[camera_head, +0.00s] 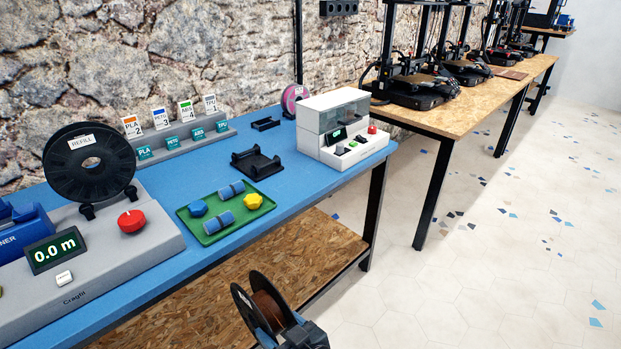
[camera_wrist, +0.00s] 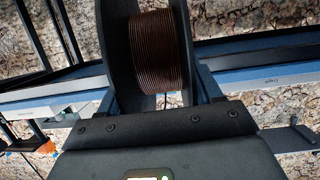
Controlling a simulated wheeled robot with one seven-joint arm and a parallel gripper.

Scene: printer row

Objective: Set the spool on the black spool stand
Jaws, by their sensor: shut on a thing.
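A spool (camera_head: 265,308) with black flanges and dark brown filament is at the bottom of the head view. It also fills the upper middle of the wrist view (camera_wrist: 158,52). My gripper (camera_head: 290,332) is shut on it, with the spool held upright in front of the bench edge, clear of the table. The fingertips are mostly hidden by the spool. The black spool stand (camera_head: 257,163) is empty on the blue table, between the green tray and the white machine.
A green tray (camera_head: 235,229) holds blue and yellow parts. A white machine (camera_head: 347,127) stands right of the stand. A smaller black holder (camera_head: 265,124) and a pink spool (camera_head: 293,99) are behind. A grey winder (camera_head: 100,245) with a black REFILL spool (camera_head: 88,181) is at left.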

